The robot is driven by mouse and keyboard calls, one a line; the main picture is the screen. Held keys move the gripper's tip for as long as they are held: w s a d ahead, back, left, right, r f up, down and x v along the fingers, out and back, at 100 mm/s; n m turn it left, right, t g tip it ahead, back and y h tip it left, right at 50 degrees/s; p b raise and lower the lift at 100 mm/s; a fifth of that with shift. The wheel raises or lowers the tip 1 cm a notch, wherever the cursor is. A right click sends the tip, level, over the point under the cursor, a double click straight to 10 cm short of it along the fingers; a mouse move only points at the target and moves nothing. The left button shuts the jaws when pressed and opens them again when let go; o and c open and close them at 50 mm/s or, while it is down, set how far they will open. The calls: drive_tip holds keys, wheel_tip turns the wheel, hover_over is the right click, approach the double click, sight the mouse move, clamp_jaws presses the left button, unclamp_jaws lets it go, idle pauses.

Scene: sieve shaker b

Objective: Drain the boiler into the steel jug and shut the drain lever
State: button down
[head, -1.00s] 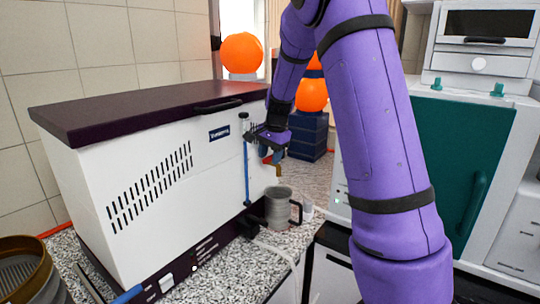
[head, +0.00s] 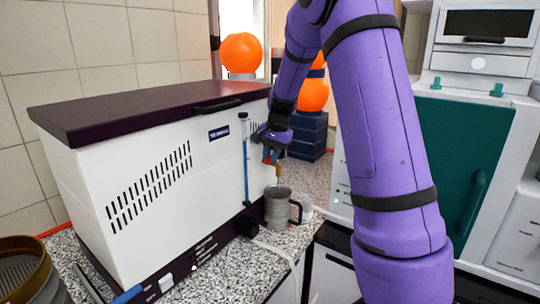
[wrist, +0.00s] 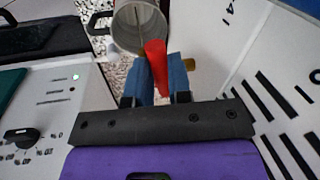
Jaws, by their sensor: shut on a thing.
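The white boiler (head: 150,190) with a dark lid stands on the speckled counter. The steel jug (head: 279,210) stands upright under the brass spout (head: 278,170) at the boiler's right end; its open mouth shows in the wrist view (wrist: 138,28). My gripper (head: 268,146) is at the drain tap above the jug. In the wrist view its blue-padded fingers (wrist: 160,80) are shut on the red drain lever (wrist: 156,62). The lever's red part also shows in the head view (head: 267,156). I cannot tell whether liquid runs from the spout or how full the jug is.
A blue sight tube (head: 246,165) runs up the boiler's front beside my gripper. A teal-doored cabinet (head: 455,160) stands right of my arm. A brass-coloured sieve (head: 25,265) is at lower left. A pale hose (head: 285,255) crosses the counter near the jug.

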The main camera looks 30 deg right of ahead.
drive_tip(key=shift+s+d+n+g+y, duration=0.15)
drive_tip(key=shift+s+d+n, duration=0.1)
drive_tip(key=shift+n, duration=0.9)
drive_tip(key=shift+s+d+n+g+y, duration=0.1)
drive_tip(key=shift+d+n, duration=0.15)
drive_tip(key=shift+n, duration=0.85)
drive_tip(key=shift+s+d+n+g+y, duration=0.15)
drive_tip(key=shift+s+d+n, duration=0.1)
drive_tip(key=shift+n, duration=0.9)
drive_tip(key=c, duration=1.1)
unclamp_jaws()
drive_tip(key=shift+o, duration=0.2)
wheel_tip(320, 180, up, 11)
drive_tip(key=d, duration=0.2)
drive_tip(key=shift+s+f, duration=0.2)
drive_tip(key=shift+s, duration=0.15)
